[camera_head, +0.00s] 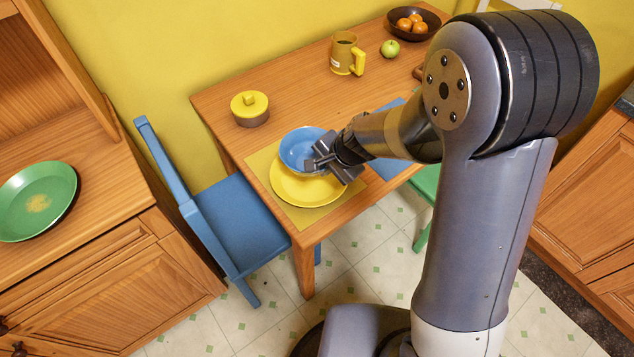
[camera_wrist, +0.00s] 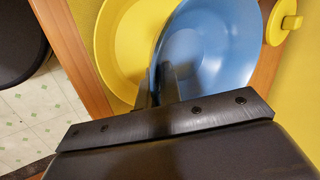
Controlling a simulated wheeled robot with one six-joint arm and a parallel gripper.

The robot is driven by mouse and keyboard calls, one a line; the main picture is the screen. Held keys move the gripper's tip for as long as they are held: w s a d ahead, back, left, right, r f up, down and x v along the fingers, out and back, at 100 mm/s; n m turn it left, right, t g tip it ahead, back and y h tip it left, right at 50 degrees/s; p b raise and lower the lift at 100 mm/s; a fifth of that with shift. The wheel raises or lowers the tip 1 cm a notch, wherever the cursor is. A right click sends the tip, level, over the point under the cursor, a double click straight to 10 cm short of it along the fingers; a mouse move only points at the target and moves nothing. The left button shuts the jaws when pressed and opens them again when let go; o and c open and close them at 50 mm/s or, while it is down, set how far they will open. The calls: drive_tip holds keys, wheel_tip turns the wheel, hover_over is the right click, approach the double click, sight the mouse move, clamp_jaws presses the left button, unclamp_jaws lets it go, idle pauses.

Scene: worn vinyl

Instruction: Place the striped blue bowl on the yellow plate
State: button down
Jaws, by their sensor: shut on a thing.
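The blue bowl (camera_head: 298,143) is over the back part of the yellow plate (camera_head: 306,191) on the table. My gripper (camera_head: 318,160) is shut on the bowl's near right rim. In the wrist view the blue bowl (camera_wrist: 215,50) overlaps the right side of the yellow plate (camera_wrist: 118,45), and my fingers (camera_wrist: 160,85) are at its rim. I cannot tell whether the bowl touches the plate or hangs just above it. No stripes can be made out on the bowl's visible inside. Part of the plate is hidden by the bowl and gripper.
The plate lies on a yellow placemat (camera_head: 307,217). A lidded yellow pot (camera_head: 250,108) stands behind. A yellow mug (camera_head: 346,56), a green apple (camera_head: 390,48) and a dark fruit bowl (camera_head: 428,23) are farther back. A blue chair (camera_head: 238,222) is beside the table; a green plate (camera_head: 38,200) is left.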

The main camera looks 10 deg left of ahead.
drive_tip(key=shift+f+b, duration=0.9)
drive_tip(key=shift+f, duration=1.8)
drive_tip(key=shift+f, duration=0.2)
drive_tip(key=c, duration=1.6)
unclamp_jaws()
drive_tip(key=shift+r, duration=0.15)
drive_tip(key=shift+r, duration=0.25)
drive_tip(key=p+v, duration=0.2)
drive_tip(key=v, duration=0.9)
drive_tip(key=shift+s+d+r+p, duration=0.2)
drive_tip(key=shift+d+r+p, duration=0.05)
drive_tip(key=shift+p, duration=0.05)
